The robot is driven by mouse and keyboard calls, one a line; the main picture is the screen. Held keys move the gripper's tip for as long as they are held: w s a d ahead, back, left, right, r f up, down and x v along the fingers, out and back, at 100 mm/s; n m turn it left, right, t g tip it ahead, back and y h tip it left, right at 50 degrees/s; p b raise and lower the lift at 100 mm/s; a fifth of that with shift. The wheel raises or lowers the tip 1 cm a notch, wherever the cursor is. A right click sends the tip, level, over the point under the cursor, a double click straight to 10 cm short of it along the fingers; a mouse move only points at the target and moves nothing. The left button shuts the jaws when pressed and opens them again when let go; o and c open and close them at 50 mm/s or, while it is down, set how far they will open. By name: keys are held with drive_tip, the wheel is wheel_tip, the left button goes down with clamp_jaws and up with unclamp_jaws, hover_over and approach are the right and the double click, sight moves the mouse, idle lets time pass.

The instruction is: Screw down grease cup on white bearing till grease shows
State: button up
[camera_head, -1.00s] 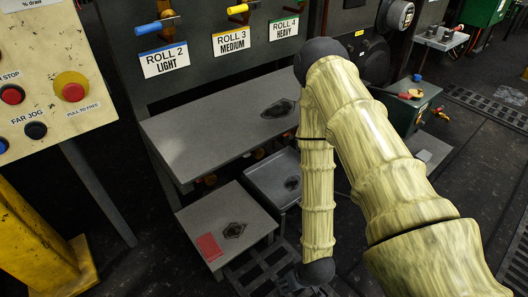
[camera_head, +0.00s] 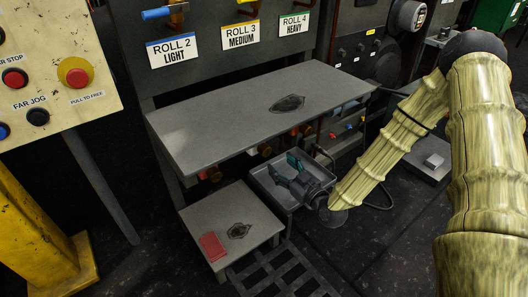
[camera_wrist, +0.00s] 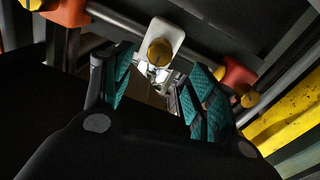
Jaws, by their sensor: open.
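In the wrist view, the white bearing (camera_wrist: 167,33) sits on a rod under the shelf, with a round brass-yellow grease cup (camera_wrist: 160,52) at its lower end. My gripper (camera_wrist: 155,80) is open, its two teal-padded fingers apart and pointing up at the cup. The cup appears between and beyond the fingertips, and I see no contact. Whether grease shows cannot be told. In the head view my gripper (camera_head: 287,171) is over the small grey tray (camera_head: 262,183), below the shelf's front edge. I cannot make out the white bearing there.
A red bearing (camera_wrist: 70,10) and an orange-red bearing (camera_wrist: 236,75) with a yellow cup (camera_wrist: 249,98) flank the white one. A low stand (camera_head: 215,215) with a red cloth (camera_head: 212,246) is at front left.

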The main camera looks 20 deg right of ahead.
sight(267, 153)
drive_tip(key=b+x, duration=0.4)
drive_tip(key=x, duration=0.5)
drive_tip(key=shift+w+f, duration=0.1)
drive_tip(key=shift+w+a, duration=0.25)
drive_tip(key=shift+w, duration=0.45)
drive_tip(key=c, duration=1)
drive_tip(key=shift+c, duration=0.2)
drive_tip(key=shift+r+m, duration=0.2)
drive_tip(key=shift+m, duration=0.2)
drive_tip(key=m+p, duration=0.2)
drive_tip(key=shift+m+p, duration=0.3)
drive_tip(key=shift+p, duration=0.1)
drive_tip(key=shift+f+m+p, duration=0.1)
drive_tip(key=shift+m+p, duration=1.1)
drive_tip(key=shift+m, duration=1)
drive_tip(key=shift+d, duration=0.1)
